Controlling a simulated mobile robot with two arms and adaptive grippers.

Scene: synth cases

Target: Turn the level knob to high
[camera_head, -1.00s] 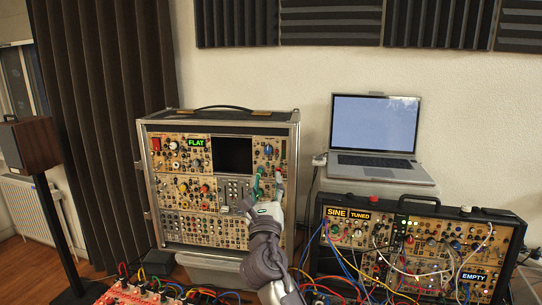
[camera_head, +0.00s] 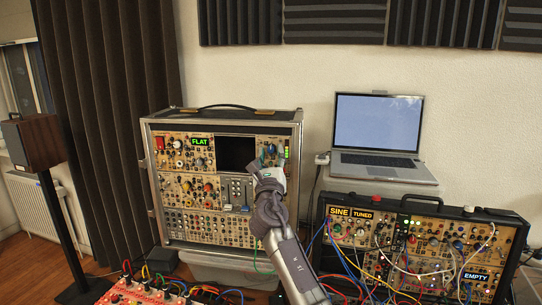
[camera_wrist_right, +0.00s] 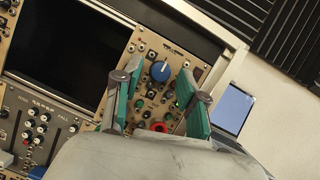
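A large blue knob (camera_wrist_right: 160,71) with a white pointer mark sits near the top of a tan panel in the right wrist view. The lettering beside it is too small to read. The blue knob also shows in the head view (camera_head: 270,149), at the upper right of the upright case. My right gripper (camera_head: 270,163) is just below the blue knob in the head view. In the wrist view its two green-padded fingers (camera_wrist_right: 158,95) are apart, with the panel showing between them and nothing held. The knob lies beyond the fingertips, apparently untouched. My left gripper is not in view.
The upright synth case (camera_head: 220,120) has a dark screen (camera_head: 236,154) and a green FLAT display (camera_head: 200,141). Smaller knobs and a red ring (camera_wrist_right: 159,127) surround the fingers. A second case (camera_head: 420,208) with patch cables and a laptop (camera_head: 377,125) stand right.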

